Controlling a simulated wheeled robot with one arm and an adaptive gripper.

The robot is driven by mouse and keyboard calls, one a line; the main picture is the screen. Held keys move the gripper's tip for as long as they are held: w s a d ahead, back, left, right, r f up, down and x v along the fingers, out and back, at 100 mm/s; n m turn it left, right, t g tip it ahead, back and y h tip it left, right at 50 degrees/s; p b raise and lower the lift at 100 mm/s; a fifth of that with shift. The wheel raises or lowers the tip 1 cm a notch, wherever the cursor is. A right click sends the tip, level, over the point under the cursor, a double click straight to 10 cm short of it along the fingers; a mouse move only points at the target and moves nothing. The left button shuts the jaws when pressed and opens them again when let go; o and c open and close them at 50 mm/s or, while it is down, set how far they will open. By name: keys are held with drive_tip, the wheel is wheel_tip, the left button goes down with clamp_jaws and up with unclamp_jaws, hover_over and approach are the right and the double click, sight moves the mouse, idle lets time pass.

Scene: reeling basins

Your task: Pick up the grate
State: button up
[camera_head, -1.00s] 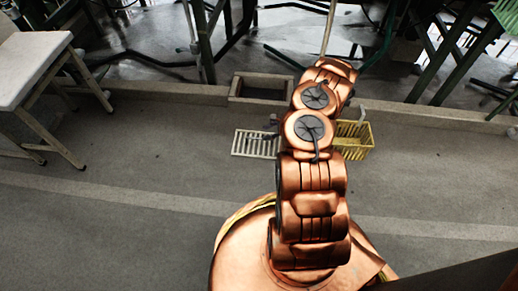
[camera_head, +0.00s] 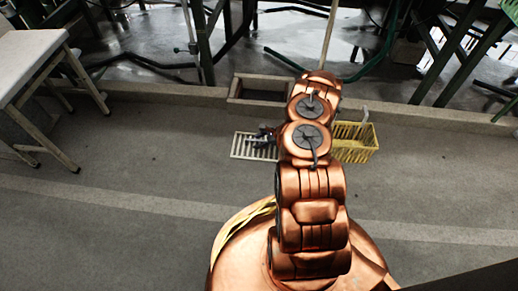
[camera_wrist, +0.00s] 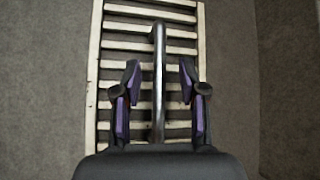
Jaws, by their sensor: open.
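The grate (camera_head: 252,147) is a pale, slatted rectangle lying on the floor, just left of my arm in the head view. In the wrist view the grate (camera_wrist: 147,45) fills the middle, with a dark metal handle bar (camera_wrist: 159,65) running lengthwise over its slats. My gripper (camera_wrist: 160,80) is open, with one purple-padded finger on each side of the handle bar, and neither finger appears to touch it. In the head view my gripper (camera_head: 267,134) is a small dark shape over the grate's right part, partly hidden by my arm.
A yellow basket (camera_head: 357,143) stands right of the grate, close to my arm. A white table (camera_head: 30,65) stands at the left. The floor in front is clear.

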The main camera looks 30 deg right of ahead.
drive_tip(key=shift+c, duration=0.4)
clamp_jaws()
idle(0.4)
